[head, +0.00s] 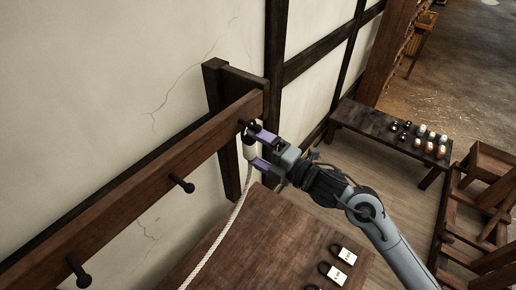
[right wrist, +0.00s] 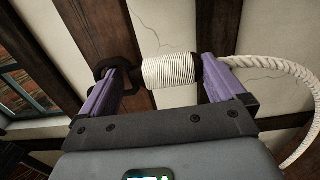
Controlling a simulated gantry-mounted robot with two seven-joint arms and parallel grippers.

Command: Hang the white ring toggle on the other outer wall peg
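The white ring toggle (head: 249,152) hangs upright at the far peg of the wall rail (head: 140,183), its dark ring up against that peg. The frames do not show clearly whether the ring is around the peg. In the right wrist view its white wrapped body (right wrist: 170,71) lies between my fingers, the dark ring (right wrist: 118,67) on the left and rope on the right. My right gripper (head: 260,148) has its purple fingers spread wide, one near the ring, one near the rope end. It also shows in the right wrist view (right wrist: 163,85). My left gripper is out of view.
A middle peg (head: 181,183) and a near peg (head: 78,272) on the rail are bare. The white rope (head: 224,235) runs down from the toggle past a wooden table (head: 240,250) with padlock-like objects (head: 342,254). A dark bench (head: 365,122) holds small items at the right.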

